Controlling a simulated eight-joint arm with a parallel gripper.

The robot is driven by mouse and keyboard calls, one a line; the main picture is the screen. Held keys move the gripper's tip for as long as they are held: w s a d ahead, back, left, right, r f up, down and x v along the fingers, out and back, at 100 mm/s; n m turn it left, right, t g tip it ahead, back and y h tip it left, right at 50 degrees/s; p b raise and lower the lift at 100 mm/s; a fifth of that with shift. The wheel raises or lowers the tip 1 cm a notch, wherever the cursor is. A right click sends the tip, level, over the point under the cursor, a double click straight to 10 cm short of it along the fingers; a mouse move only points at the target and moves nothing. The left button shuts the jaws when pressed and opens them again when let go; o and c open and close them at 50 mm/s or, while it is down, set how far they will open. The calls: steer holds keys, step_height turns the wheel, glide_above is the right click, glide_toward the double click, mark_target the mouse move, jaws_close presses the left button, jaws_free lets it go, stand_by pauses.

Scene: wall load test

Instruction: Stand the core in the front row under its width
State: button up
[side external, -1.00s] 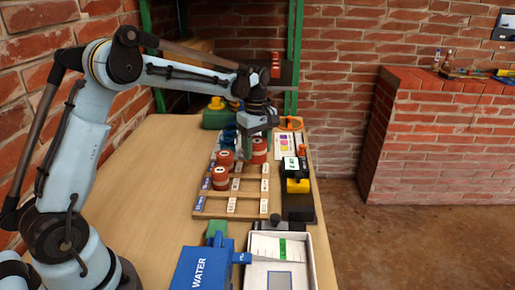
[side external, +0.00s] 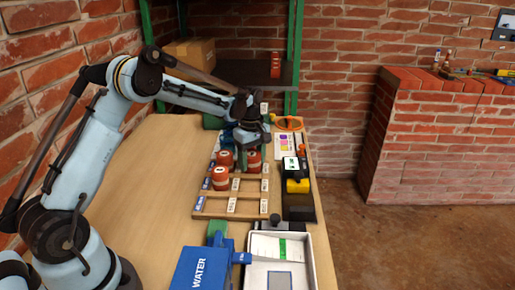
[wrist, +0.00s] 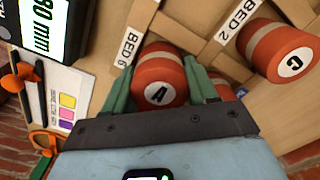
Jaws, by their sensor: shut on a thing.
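My gripper (wrist: 155,88) is shut on the red core marked A (wrist: 160,72), with one green finger on each side. In the side view my gripper (side external: 250,150) is low over the far part of the wooden rack (side external: 210,214), and the held core (side external: 254,162) is at its right side. I cannot tell whether its base touches the rack. Two other red cores stand at the left, one farther back (side external: 225,160) and one nearer (side external: 220,180). A core marked C (wrist: 280,50) shows in the wrist view, and another is partly hidden behind the right finger.
White labels mark the rack, including BED 6 (wrist: 128,48) and BED 2 (wrist: 238,18). A black gauge with a display (side external: 291,166) stands right of the rack, its reading partly cut off. A blue WATER box (side external: 200,268) and a white tray (side external: 311,265) are in front. The nearer cells are empty.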

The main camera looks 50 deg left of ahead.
mark_target(252, 154)
steer(key=o, duration=1.4)
steer(key=shift+f, duration=0.1)
steer(key=shift+c, duration=0.2)
step_height(252, 154, up, 12)
steer(key=s+d+r+m+t, duration=0.2)
steer(key=s+d+r+m, duration=0.2)
steer(key=s+d+m, duration=0.1)
steer(key=s+d+f+m+t, duration=0.2)
steer(key=s+d+m, duration=0.1)
steer(key=s+m, duration=0.3)
steer(key=s+d+f+m+t, duration=0.2)
steer(key=s+d+m+t, duration=0.1)
steer(key=s, duration=0.5)
steer(key=shift+s+d+m, duration=0.4)
steer(key=shift+d+m, duration=0.3)
steer(key=shift+m, duration=0.7)
